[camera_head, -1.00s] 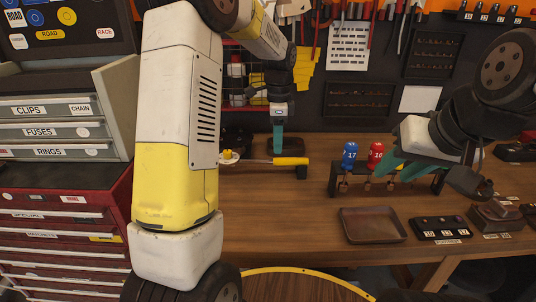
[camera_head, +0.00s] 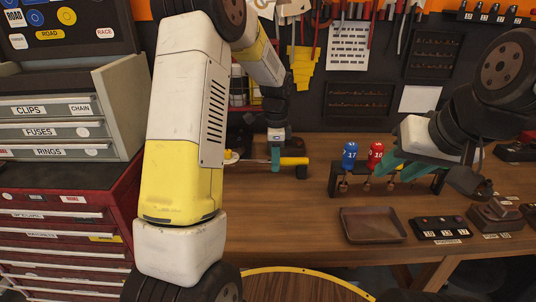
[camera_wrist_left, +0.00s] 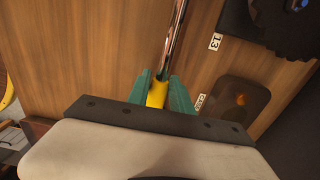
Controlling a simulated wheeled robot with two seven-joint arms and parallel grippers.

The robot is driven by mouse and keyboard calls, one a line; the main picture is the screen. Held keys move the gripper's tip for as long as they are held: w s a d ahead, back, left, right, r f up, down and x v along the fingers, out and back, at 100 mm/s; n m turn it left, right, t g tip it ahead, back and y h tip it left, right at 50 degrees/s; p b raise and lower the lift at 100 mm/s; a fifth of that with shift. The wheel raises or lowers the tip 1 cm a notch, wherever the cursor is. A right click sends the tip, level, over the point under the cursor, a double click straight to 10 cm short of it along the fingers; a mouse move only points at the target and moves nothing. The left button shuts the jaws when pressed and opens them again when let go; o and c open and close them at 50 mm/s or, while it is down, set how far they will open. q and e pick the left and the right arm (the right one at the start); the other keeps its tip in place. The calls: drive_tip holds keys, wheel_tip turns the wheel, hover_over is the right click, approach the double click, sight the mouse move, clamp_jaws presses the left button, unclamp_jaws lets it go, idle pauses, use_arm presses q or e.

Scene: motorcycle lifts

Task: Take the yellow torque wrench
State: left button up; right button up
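The yellow torque wrench lies along the back of the wooden bench, its yellow handle (camera_head: 295,161) at the right and its head (camera_head: 231,157) at the left, partly behind my left arm. My left gripper (camera_head: 276,160) points down at the handle's left part. In the left wrist view, its teal fingers (camera_wrist_left: 160,92) stand on either side of the yellow handle (camera_wrist_left: 157,94), apart, and the chrome shaft (camera_wrist_left: 176,40) runs away beyond them. A firm grip is not visible. My right gripper (camera_head: 400,168) has its fingers apart beside the red-handled tool (camera_head: 375,153).
A rack (camera_head: 333,184) holds the blue-handled tool (camera_head: 349,155) and the red one, right of the wrench. A brown tray (camera_head: 372,225) and a black socket holder (camera_head: 440,228) lie in front. The bench between wrench and front edge is clear. Drawer cabinets stand left.

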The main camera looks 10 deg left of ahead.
use_arm(q)
clamp_jaws()
drive_tip(key=shift+r, duration=0.1)
idle(1.0)
